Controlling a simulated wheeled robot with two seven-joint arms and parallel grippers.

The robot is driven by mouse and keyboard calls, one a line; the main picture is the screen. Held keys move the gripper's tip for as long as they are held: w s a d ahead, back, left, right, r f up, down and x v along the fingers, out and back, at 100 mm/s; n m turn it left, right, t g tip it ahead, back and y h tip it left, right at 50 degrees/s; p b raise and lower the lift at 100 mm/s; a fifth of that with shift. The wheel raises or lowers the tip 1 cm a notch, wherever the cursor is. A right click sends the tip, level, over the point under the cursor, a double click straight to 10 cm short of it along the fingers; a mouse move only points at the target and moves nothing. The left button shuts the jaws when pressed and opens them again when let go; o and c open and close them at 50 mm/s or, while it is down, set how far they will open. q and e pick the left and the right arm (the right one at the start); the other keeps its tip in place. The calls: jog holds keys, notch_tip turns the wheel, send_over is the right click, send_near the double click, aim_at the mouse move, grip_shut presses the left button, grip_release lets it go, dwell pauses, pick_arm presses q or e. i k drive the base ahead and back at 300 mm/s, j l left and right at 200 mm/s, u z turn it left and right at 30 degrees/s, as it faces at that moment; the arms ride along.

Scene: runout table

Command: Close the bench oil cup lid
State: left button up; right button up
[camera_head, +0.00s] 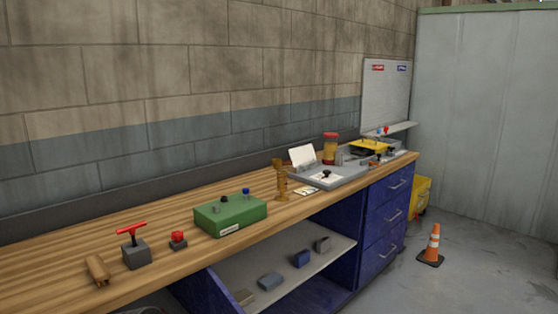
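I cannot pick out the oil cup and its lid for certain at this size. A narrow brass-coloured upright fitting (282,182) stands on the wooden bench (160,245), right of the green box, and may be the oil cup. Farther back stands an amber jar (330,152) with a red top, which looks capped. Neither of my grippers shows in the head view.
An orange cone (432,246) stands on the floor at right.

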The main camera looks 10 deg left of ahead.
aim_at(277, 163)
jog(key=i+l+u, duration=0.1)
jog(key=l, duration=0.25)
jog(key=i+l, duration=0.2)
jog(key=l, duration=0.2)
jog(key=i+l+u, duration=0.15)
jog(key=l, duration=0.2)
jog(key=i+l, duration=0.15)
jog(key=l, duration=0.25)
jog(key=i+l+u, duration=0.1)
jog(key=i, duration=0.3)
jog(key=i+l+u, duration=0.1)
jog(key=i, duration=0.35)
jog(key=i+l+u, duration=0.1)
jog(key=i+l, duration=0.15)
jog(key=i, duration=0.15)
jog(key=i+l+u, duration=0.1)
jog(key=i, duration=0.3)
jog(key=l, duration=0.1)
